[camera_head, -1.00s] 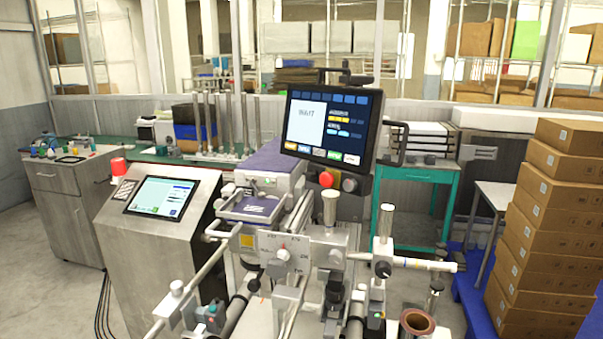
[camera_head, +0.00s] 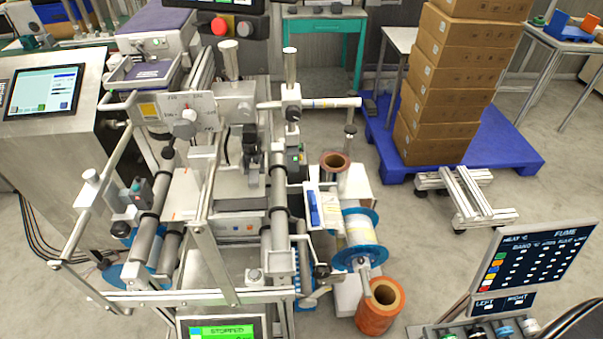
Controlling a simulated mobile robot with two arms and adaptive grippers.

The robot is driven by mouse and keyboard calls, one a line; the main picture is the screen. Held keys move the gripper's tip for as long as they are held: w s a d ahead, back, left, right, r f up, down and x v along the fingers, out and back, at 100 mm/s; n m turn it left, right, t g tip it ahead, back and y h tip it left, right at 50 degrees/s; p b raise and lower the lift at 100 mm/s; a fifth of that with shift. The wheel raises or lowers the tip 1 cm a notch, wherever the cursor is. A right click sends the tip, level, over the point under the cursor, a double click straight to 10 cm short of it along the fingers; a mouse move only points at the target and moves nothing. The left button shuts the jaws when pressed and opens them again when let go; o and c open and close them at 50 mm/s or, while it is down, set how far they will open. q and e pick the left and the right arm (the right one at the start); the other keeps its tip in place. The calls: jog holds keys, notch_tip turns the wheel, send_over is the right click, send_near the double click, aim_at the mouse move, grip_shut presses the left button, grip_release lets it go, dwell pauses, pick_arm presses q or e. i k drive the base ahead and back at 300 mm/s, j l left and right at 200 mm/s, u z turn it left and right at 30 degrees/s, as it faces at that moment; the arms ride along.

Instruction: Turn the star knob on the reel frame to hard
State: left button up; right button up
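The reel frame (camera_head: 213,262) is a grey metal machine with rollers, left of centre in the head view. Several dark knobs sit on it. One is at its lower right (camera_head: 322,270), near a white reel with blue flanges (camera_head: 360,238). Another dark knob (camera_head: 120,228) is at its left, and one (camera_head: 292,114) is on the right upright post. A pale round knob (camera_head: 188,115) sits on a marked plate at the upper left. I cannot tell which is the star knob, or read its setting. Neither of my grippers is in view.
An orange-brown roll (camera_head: 378,306) is at the frame's lower right. Stacked cartons (camera_head: 440,90) stand on a blue pallet (camera_head: 500,160). A dark panel (camera_head: 530,262) is at lower right. Grey floor is open between.

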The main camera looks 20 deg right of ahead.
aim_at(322, 273)
jog(key=z, duration=0.75)
